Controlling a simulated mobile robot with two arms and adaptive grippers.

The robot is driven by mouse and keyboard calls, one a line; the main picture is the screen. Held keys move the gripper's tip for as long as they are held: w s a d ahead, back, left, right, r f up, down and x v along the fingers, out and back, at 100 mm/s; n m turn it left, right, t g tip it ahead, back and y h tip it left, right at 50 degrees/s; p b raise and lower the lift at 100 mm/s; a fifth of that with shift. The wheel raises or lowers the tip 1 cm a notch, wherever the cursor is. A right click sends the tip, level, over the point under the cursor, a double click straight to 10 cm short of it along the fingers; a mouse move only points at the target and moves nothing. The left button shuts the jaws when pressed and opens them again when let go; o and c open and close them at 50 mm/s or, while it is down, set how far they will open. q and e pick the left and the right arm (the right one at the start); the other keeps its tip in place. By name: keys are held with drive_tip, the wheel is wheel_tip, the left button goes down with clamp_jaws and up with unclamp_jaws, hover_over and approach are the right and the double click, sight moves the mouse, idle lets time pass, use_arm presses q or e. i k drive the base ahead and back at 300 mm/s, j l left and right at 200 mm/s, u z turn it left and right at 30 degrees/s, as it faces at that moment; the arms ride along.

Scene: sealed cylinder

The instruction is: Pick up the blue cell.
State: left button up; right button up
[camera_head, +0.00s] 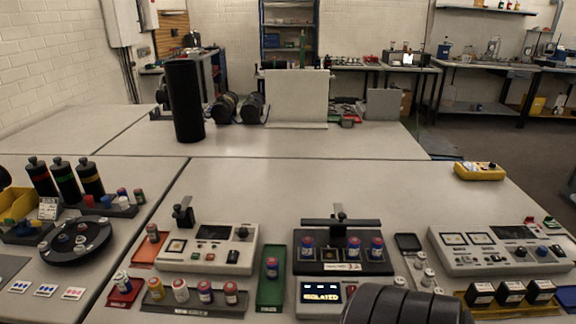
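Several cells with blue bodies are in view, so I cannot tell which one is the task's blue cell. One blue cell with a reddish top (272,267) stands alone in a green tray (270,292) at the front centre. Three similar blue cells stand in a black holder (342,267) to its right: a left one (307,246), a middle one (354,247) and a right one (377,246). A black bar with a clamp stands behind and above them. Neither gripper's fingers show in this view.
A black ribbed shape at the bottom right of centre hides part of the table. A display (321,293) reads "ISOLATED". Assorted cells fill a front-left tray (190,308). Testers stand left (208,249) and right (500,250). The table behind is mostly clear; a tall black cylinder (185,102) stands farther back.

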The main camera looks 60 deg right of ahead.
sight(272, 263)
drive_tip(key=z, duration=0.4)
drive_tip(key=i+j+z, duration=0.1)
drive_tip(key=z, duration=0.35)
drive_tip(key=j+z, duration=0.1)
drive_tip(key=z, duration=0.3)
drive_tip(key=i+j+z, duration=0.1)
drive_tip(key=z, duration=0.3)
drive_tip(key=j+z, duration=0.15)
drive_tip(key=z, duration=0.25)
